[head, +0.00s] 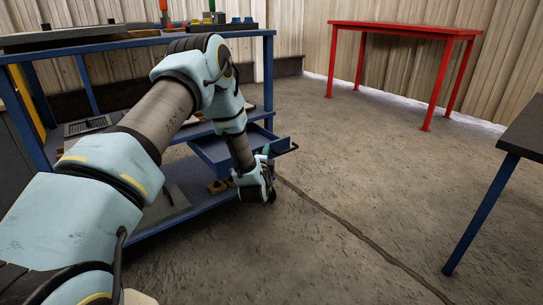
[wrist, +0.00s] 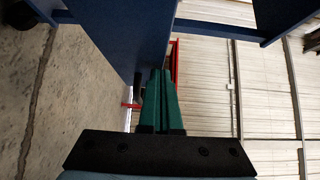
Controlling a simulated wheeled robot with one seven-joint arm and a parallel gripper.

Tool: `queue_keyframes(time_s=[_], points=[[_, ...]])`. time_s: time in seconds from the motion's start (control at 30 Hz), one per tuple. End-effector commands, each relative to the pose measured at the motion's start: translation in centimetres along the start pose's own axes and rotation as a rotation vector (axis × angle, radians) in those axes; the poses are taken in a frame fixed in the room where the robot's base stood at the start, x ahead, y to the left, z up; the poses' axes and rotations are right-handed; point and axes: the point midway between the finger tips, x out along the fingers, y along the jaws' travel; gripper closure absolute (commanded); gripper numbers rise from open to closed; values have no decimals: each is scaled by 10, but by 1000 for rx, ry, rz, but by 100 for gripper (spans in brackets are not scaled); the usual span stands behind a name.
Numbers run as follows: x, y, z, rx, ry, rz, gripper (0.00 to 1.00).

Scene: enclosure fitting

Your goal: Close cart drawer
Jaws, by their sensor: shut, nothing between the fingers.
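The blue cart (head: 190,38) stands at the left in the head view. Its drawer (head: 222,153) sticks out from the right end below the top, standing open. The drawer's dark handle (head: 285,150) is at its outer right end. My gripper (head: 266,151) is low beside the drawer's near outer corner, close to the handle, its green fingers pointing up. In the wrist view the green fingers (wrist: 161,74) are shut together with nothing between them. A blue panel, apparently the drawer (wrist: 118,35), is just beyond the fingertips; I cannot tell if they touch it. My arm hides part of the cart.
A red table (head: 400,29) stands at the back right. A dark-topped table with a blue leg (head: 481,217) is at the right edge. A dark cable or crack (head: 350,228) runs across the floor. The floor between is clear. Several items lie on the cart's shelves.

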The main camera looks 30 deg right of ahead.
Motion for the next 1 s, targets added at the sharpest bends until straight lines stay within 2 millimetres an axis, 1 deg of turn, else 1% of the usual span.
queue_keyframes(time_s=[0.03, 0.3, 0.5, 0.7, 0.83, 1.0], points=[[10, 0, 11, 3, -5, -6, 100], [66, 2, 67, 4, -4, -6, 100], [101, 3, 103, 3, -4, -5, 100], [123, 1, 125, 2, -4, -3, 100], [130, 0, 131, 1, -3, -2, 100], [133, -1, 135, 1, -5, -2, 100]])
